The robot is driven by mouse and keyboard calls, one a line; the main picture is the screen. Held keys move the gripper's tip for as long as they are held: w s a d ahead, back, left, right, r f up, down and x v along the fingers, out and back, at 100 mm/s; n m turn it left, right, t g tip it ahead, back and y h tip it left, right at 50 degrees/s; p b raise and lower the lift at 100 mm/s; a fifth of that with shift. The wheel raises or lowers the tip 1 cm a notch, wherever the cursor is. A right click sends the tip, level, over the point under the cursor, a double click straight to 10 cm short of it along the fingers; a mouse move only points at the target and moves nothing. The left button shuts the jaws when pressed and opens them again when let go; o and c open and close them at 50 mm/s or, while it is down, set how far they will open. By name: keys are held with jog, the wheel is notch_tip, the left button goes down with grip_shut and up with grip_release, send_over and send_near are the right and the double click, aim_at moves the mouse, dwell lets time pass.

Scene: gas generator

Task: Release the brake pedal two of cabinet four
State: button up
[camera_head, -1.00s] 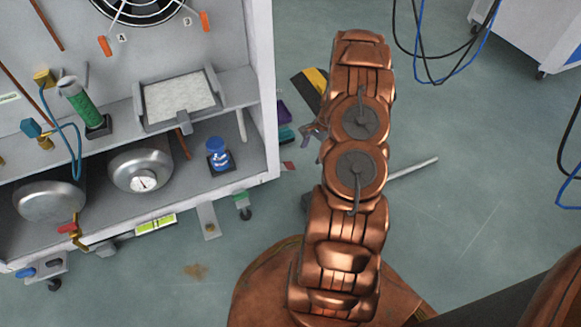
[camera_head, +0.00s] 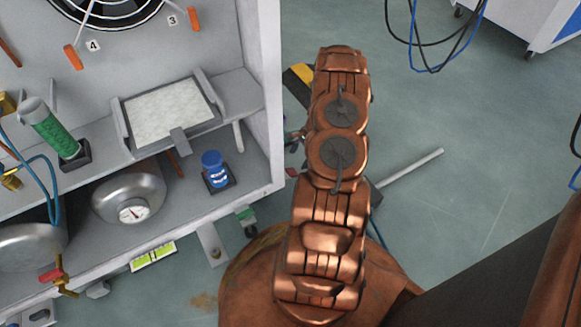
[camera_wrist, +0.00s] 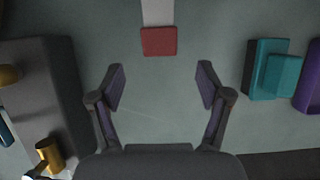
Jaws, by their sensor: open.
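In the wrist view a flat red pedal (camera_wrist: 159,41) sits at the end of a pale bar (camera_wrist: 157,12), low over the floor. No number is readable on it, so I cannot tell whether it is pedal two. My gripper (camera_wrist: 160,88) is open and empty, its two fingers spread wide below the pedal in the picture, apart from it. In the head view my arm largely hides the gripper. The cabinet (camera_head: 270,90) there bears the labels 4 and 3. A pale metal pedal-like strip (camera_head: 213,243) sticks out at its foot, beside a caster (camera_head: 247,222).
Teal (camera_wrist: 267,70) and purple (camera_wrist: 310,80) blocks lie right of the gripper. A dark grey box (camera_wrist: 45,85) and brass fitting (camera_wrist: 47,155) are at left. A grey rod (camera_head: 410,167) lies on the floor.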

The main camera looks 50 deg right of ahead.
aim_at(293, 172)
jog(key=b+x, duration=0.2)
jog(key=x, duration=0.4)
jog(key=shift+f, duration=0.25)
grip_shut()
dwell(0.5)
